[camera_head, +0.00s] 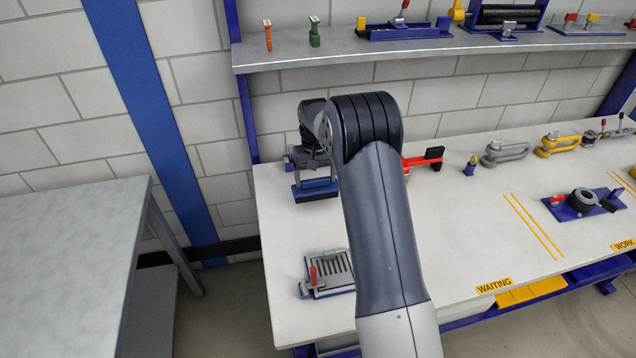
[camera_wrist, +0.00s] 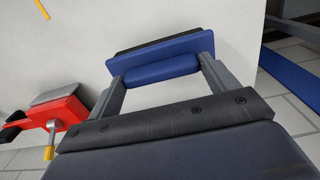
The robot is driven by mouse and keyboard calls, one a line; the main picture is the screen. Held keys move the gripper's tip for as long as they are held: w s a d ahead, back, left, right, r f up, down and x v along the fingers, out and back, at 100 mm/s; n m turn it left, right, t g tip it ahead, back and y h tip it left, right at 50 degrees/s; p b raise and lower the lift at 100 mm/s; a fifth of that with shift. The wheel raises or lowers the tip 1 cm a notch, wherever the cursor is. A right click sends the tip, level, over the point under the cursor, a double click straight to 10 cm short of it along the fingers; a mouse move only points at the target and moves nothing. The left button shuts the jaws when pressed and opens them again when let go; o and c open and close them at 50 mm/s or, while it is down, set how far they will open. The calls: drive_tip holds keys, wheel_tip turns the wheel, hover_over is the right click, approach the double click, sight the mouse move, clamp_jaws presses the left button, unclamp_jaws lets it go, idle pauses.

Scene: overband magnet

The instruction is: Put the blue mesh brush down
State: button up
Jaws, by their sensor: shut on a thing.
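The blue mesh brush (camera_head: 318,186) is a blue block with a dark underside. It is at the left end of the white bench (camera_head: 283,238), in front of the wall, in the head view. My gripper (camera_head: 312,171) is shut on it, pointing down at the bench top. In the wrist view the brush (camera_wrist: 160,62) sits between the two grey fingers of my gripper (camera_wrist: 158,75), gripped by its blue handle. The dark side faces away from my gripper. I cannot tell whether the brush touches the bench.
A red tool with a black end (camera_head: 424,160) lies just right of my gripper; a red thing (camera_wrist: 52,115) is close in the wrist view. A slotted fixture (camera_head: 330,274) stands nearer the front. Bench surface between brush and fixture is clear. A shelf (camera_head: 300,52) hangs above.

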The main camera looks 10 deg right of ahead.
sight(316, 179)
drive_tip(key=shift+f, duration=1.9)
drive_tip(key=o, duration=0.8)
wheel_tip(316, 179, up, 12)
drive_tip(key=shift+r+b, duration=0.15)
drive_tip(key=shift+b, duration=0.45)
